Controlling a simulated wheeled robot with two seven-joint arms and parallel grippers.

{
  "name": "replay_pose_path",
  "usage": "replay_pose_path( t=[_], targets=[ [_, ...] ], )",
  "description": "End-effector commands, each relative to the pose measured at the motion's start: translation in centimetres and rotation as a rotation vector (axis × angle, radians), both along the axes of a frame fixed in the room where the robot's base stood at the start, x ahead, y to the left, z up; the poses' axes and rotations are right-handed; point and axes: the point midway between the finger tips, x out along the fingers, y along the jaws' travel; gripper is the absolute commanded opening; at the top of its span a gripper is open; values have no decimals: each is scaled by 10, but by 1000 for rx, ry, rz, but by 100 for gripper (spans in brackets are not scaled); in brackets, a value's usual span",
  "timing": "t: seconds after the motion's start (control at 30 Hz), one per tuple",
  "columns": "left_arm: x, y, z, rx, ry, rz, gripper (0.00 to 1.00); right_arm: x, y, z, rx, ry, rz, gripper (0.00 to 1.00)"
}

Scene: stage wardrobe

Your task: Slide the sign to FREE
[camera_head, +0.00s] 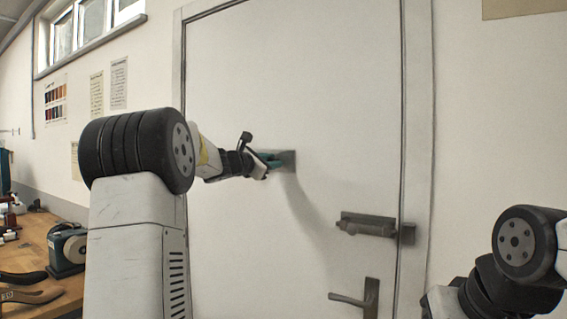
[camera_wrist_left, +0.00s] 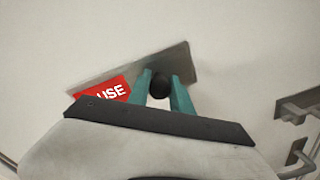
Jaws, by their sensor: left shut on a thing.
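The sign (camera_wrist_left: 100,75) is a grey metal plate on the white door. In the left wrist view it shows a red field (camera_wrist_left: 102,92) with the white letters "USE" readable; the rest of that side is cut off by my gripper. A round black knob (camera_wrist_left: 159,86) sits on the plate. My left gripper (camera_wrist_left: 161,89) has its teal fingers shut on the knob, one on each side. In the head view the plate (camera_head: 287,157) shows just beyond my left gripper (camera_head: 268,162). My right arm shows at the lower right of the head view, but its gripper is out of view.
The door (camera_head: 330,90) has a grey bolt (camera_head: 366,226) and a lever handle (camera_head: 352,299) at its right, below the sign. A wooden workbench (camera_head: 40,235) with tools stands at the left. The door face around the sign is clear.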

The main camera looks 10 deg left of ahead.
Motion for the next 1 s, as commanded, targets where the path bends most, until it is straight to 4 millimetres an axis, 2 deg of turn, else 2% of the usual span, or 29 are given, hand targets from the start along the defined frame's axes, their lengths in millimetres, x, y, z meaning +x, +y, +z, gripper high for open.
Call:
replay_pose_path(
  t=[0.77,0.87,1.0],
  targets=[
    [0,0,0,0,1,-1,0,0,0,0,0,0,0,36],
    [3,7,-1,0,1,1,0,0,0,0,0,0,0,36],
    [14,38,-2,1,0,5,0,0,0,0,0,0,0,36]
  ],
)
